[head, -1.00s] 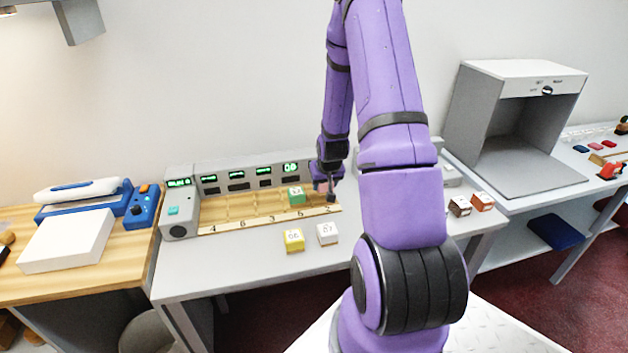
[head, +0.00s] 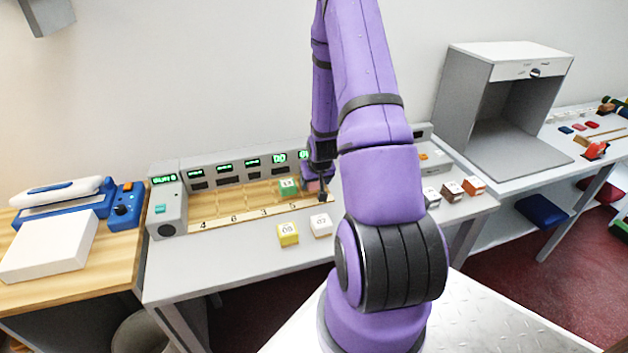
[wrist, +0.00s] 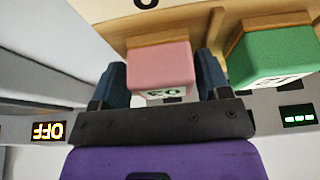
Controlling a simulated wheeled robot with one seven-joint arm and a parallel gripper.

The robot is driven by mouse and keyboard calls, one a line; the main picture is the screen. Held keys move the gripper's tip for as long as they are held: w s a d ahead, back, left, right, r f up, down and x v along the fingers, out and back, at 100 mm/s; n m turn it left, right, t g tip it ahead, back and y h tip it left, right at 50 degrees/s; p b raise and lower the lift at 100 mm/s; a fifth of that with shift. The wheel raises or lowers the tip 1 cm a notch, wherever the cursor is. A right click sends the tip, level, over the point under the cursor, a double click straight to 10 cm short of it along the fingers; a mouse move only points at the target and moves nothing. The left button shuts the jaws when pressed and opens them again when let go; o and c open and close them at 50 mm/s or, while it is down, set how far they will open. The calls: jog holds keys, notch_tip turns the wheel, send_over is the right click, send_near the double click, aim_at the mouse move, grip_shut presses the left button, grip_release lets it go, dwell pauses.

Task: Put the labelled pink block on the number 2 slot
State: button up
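The pink block (wrist: 160,68) has a white label with a number, upside down in the wrist view. In the head view my gripper (head: 319,190) is at the right end of the wooden slot board (head: 240,212), where only a bit of the pink block (head: 311,186) shows. The block appears to be at the board's rightmost visible slot. The number strip reads 4, 6, 3, 5 from the left; the mark further right is hidden by my gripper. I cannot read a 2.
A green block (head: 288,187) sits in the slot just left of my gripper. A yellow block (head: 288,234) and a white block (head: 321,225) lie in front of the board. Grey, brown and orange blocks stand right of my arm. A grey display panel (head: 215,171) runs behind the slots.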

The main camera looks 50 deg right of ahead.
jog(key=shift+w+a, duration=0.2)
dwell(0.3)
jog(key=shift+r, duration=0.2)
jog(key=shift+s+a+r, duration=0.1)
jog(key=shift+s+r, duration=0.05)
jog(key=shift+r, duration=0.2)
jog(key=v, duration=1.1)
jog(key=a+r+n, duration=0.3)
jog(key=a+r, duration=1.2)
jog(key=r, duration=0.4)
jog(key=s+a+r+n+t+y, duration=0.1)
jog(key=s+a+r+n+y, duration=0.1)
jog(key=s+a+r, duration=1)
jog(key=s+a+n, duration=0.1)
jog(key=s, duration=0.2)
jog(key=shift+a, duration=0.2)
